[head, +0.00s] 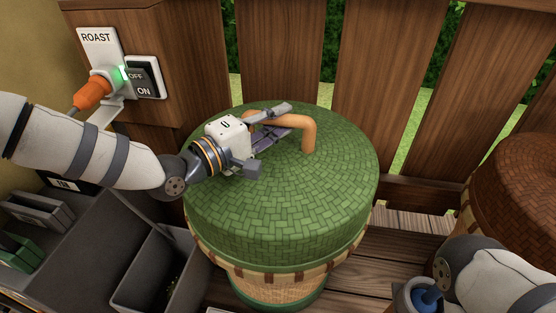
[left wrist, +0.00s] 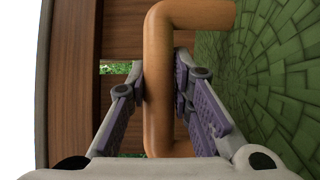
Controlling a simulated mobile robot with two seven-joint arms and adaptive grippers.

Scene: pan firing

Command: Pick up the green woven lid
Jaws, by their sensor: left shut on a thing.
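The green woven lid (head: 310,200) sits on a round woven basket (head: 290,255) in the middle of the head view. A tan, bent handle (head: 310,135) stands up from its top. My left gripper (head: 282,128) is over the lid with its fingers at the handle. In the left wrist view, the gripper (left wrist: 162,95) has its purple finger pads on both sides of the handle (left wrist: 158,60), shut on it. The lid's green weave (left wrist: 265,60) fills the right of that view. My right arm shows at the lower right of the head view, but its fingers are not in view.
A wooden fence (head: 375,45) stands close behind the basket. A ROAST switch box (head: 98,52) with an orange plug (head: 92,92) is at the upper left. Grey bins (head: 150,280) stand left of the basket. A brown woven lid (head: 520,190) is at the right.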

